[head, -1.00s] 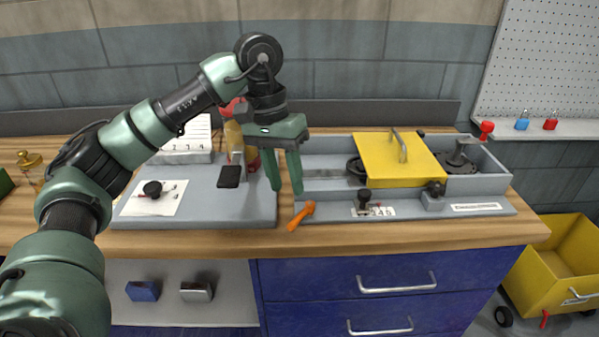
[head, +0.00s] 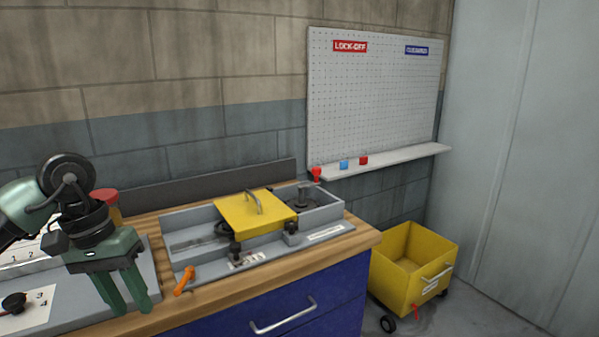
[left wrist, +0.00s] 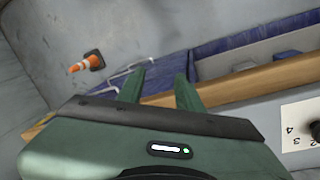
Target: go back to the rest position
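My left gripper (head: 126,292) is at the lower left of the head view, above the grey board (head: 70,318) on the bench. Its two green fingers point down and stand apart with nothing between them. In the left wrist view the fingers (left wrist: 158,90) also show apart and empty, with the bench edge and blue drawers beyond. My right gripper is in neither view.
A grey fixture (head: 330,221) with a yellow cover (head: 250,212) and an orange handle (head: 184,281) lies right of my left gripper. A yellow cart (head: 400,284) stands on the floor. A shelf (head: 400,158) holds red and blue padlocks. An orange cone (left wrist: 86,63) stands on the floor.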

